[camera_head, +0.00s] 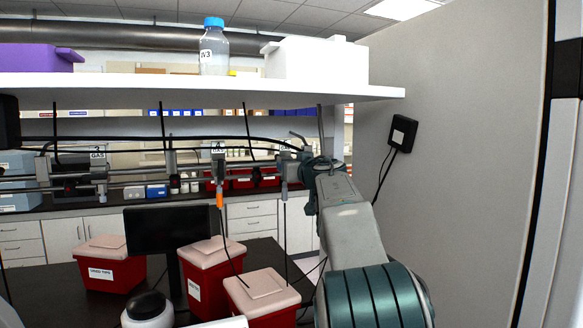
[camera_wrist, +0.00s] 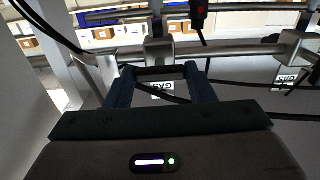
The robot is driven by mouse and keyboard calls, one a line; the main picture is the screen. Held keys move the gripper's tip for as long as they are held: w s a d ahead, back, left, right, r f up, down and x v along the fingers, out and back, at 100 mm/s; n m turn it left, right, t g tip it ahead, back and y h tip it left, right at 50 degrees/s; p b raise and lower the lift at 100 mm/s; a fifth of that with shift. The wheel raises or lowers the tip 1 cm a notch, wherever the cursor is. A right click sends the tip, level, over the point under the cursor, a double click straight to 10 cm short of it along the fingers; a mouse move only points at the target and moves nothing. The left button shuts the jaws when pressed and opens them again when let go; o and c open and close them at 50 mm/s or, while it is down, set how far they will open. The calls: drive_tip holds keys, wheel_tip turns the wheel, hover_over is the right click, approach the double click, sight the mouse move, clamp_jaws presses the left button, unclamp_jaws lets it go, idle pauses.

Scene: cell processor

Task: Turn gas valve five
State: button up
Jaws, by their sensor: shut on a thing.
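A grey valve body (camera_wrist: 158,52) sits on the metal pipe just beyond my fingers in the wrist view. My gripper (camera_wrist: 160,72) has its two dark fingers on either side of a dark bar at this valve, closed on it. A GAS label (camera_wrist: 162,91) shows between the fingers. In the head view my gripper (camera_head: 304,160) is at the right end of the gas rail, and my wrist hides most of the contact. Other valve fittings with GAS labels (camera_head: 98,154) (camera_head: 218,149) are farther left. No valve number is readable.
A white shelf (camera_head: 200,90) runs just above the rail, holding a blue-capped bottle (camera_head: 214,50) and a white box (camera_head: 315,62). Below are red bins (camera_head: 210,266) and a monitor (camera_head: 155,230). Thin hoses hang near my arm. A grey wall (camera_head: 455,170) stands to the right.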

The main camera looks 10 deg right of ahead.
drive_tip(key=shift+n, duration=0.4)
drive_tip(key=n, duration=1.6)
drive_tip(key=shift+n, duration=0.7)
drive_tip(key=o, duration=1)
drive_tip(key=shift+a, duration=0.1)
